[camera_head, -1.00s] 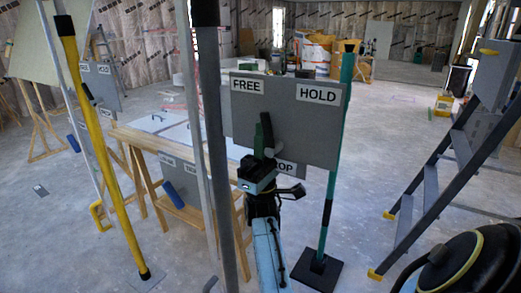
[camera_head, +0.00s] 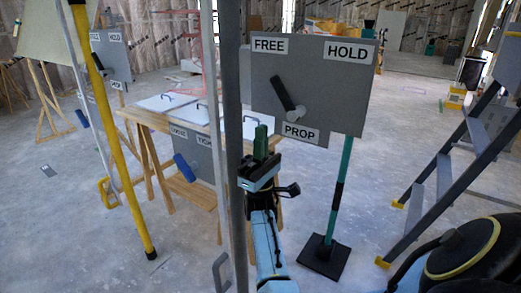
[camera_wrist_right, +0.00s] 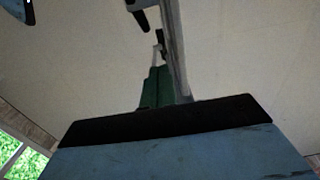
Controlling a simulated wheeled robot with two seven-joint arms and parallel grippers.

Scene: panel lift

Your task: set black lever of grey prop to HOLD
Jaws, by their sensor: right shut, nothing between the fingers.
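The grey sign plate (camera_head: 340,75), marked FREE at upper left, HOLD at upper right and PROP below, stands beside a grey upright pole (camera_head: 226,150). Its black lever (camera_head: 284,92) tilts up and left from its pivot, toward FREE. My right gripper (camera_head: 261,141) has green fingers, shut and empty. In the head view it is below and left of the lever, with a visible gap between them. In the right wrist view the green fingers (camera_wrist_right: 157,88) point up beside a grey bar; a dark piece shows above. My left gripper is not in view.
A teal pole (camera_head: 341,185) on a black foot stands behind the plate. A yellow pole (camera_head: 115,150) and a wooden table (camera_head: 150,120) with panels are at left. A stepladder (camera_head: 440,150) stands at right. Open floor lies between the teal pole and the ladder.

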